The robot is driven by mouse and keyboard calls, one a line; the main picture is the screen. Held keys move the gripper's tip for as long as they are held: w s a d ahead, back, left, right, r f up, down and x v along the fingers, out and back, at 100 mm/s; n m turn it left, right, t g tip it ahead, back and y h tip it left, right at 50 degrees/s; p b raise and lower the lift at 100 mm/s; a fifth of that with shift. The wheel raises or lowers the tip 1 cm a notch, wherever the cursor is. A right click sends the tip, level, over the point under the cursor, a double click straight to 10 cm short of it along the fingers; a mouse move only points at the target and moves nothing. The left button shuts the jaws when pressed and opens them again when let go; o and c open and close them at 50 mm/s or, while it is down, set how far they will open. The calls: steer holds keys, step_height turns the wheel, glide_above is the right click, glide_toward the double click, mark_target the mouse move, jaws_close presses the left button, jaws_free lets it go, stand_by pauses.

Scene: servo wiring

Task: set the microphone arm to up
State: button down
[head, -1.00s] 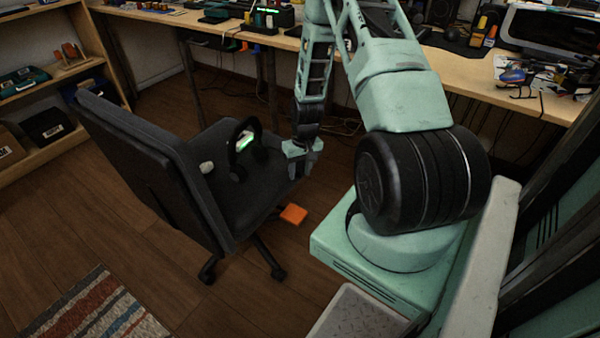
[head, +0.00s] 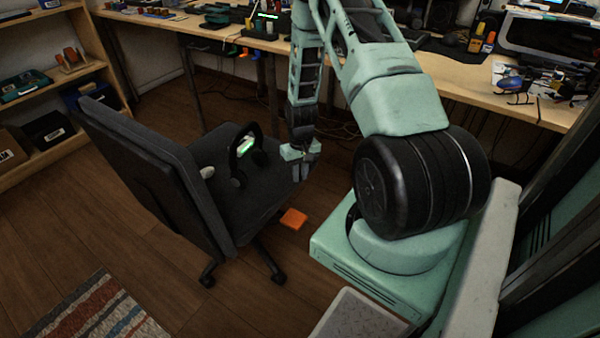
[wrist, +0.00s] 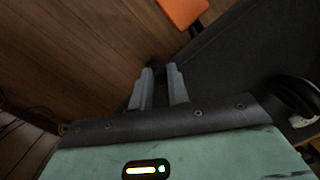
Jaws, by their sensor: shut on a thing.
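A black headset (head: 240,160) with a small green-lit patch stands on the seat of a dark office chair (head: 222,205). Its microphone arm is too small and dark to make out. Part of the headset also shows at the right edge of the wrist view (wrist: 297,97). My gripper (head: 303,172) is at the front edge of the seat, to the right of the headset and apart from it. In the wrist view my gripper's (wrist: 160,72) two grey fingers have a dark part between their tips, seemingly the seat's edge; the exact contact is hidden.
An orange flat piece (head: 293,218) shows low beside the chair. A long workbench (head: 465,72) with electronics runs along the back. A wooden shelf (head: 45,90) stands at the left and a striped rug (head: 95,308) lies at the front left. Wooden floor is bare between them.

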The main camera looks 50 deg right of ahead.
steer(key=w+r+g+h+p, duration=0.1)
steer(key=w+r+g+p, duration=0.2)
steer(key=r+g+p, duration=0.2)
steer(key=shift+w+a+r+g+p, duration=0.35)
steer(key=shift+r+g, duration=1.25)
steer(key=shift+r, duration=0.9)
steer(key=c, duration=1.3)
jaws_free()
steer(key=v, duration=1.7)
steer(key=shift+w+a+r, duration=0.1)
steer(key=shift+r, duration=0.1)
